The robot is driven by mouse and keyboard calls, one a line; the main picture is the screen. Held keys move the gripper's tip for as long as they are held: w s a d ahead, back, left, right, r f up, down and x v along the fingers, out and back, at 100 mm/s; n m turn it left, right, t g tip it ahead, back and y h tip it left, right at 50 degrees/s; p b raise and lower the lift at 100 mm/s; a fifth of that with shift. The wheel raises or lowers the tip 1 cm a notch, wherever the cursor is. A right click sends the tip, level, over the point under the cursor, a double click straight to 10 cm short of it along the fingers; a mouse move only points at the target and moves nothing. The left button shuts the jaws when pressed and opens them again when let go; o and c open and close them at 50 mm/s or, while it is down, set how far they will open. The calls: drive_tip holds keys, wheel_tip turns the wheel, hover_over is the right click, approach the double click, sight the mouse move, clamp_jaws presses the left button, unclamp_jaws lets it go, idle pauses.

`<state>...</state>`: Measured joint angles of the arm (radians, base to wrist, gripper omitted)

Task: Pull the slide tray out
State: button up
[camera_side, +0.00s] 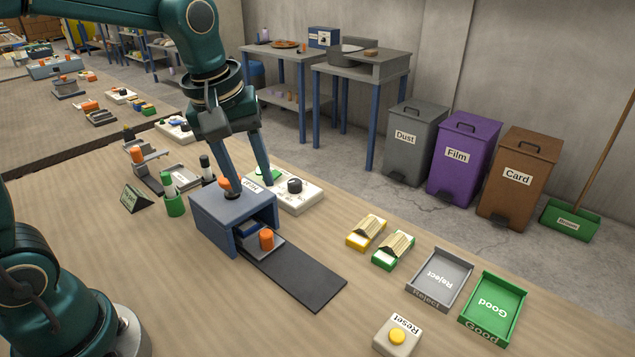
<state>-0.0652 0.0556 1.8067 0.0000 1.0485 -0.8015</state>
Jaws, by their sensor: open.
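The slide tray (264,253) is a grey tray with an upright orange knob (266,238). It sits at the mouth of a blue-grey box (213,230), its front end showing and its rear hidden inside. A dark flat track (308,280) runs from the box mouth toward the lower right. My gripper (250,187) points down over the top of the box, fingers spread apart. It is open with nothing seen between the fingers, behind and above the tray's knob. A second orange knob (227,183) shows by the left finger at the box top.
A white control box with a black knob (294,187) stands behind the box. Yellow and green card packs (367,232), Reject (440,275) and Good (494,305) trays and a Reset button (398,336) lie right. The track's surface is clear.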

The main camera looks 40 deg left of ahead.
drive_tip(key=n+g, duration=0.1)
drive_tip(key=g, duration=0.1)
hover_over(266, 233)
drive_tip(key=f, duration=0.6)
drive_tip(key=shift+w+f, duration=0.2)
drive_tip(key=shift+f, duration=0.2)
drive_tip(key=shift+s+a+f+g, duration=0.1)
drive_tip(key=shift+f+g, duration=0.05)
drive_tip(key=shift+f, duration=0.4)
drive_tip(key=shift+s+f+g, duration=0.1)
drive_tip(key=shift+f+g, duration=0.05)
drive_tip(key=shift+f, duration=2.4)
clamp_jaws()
drive_tip(key=shift+r, duration=0.1)
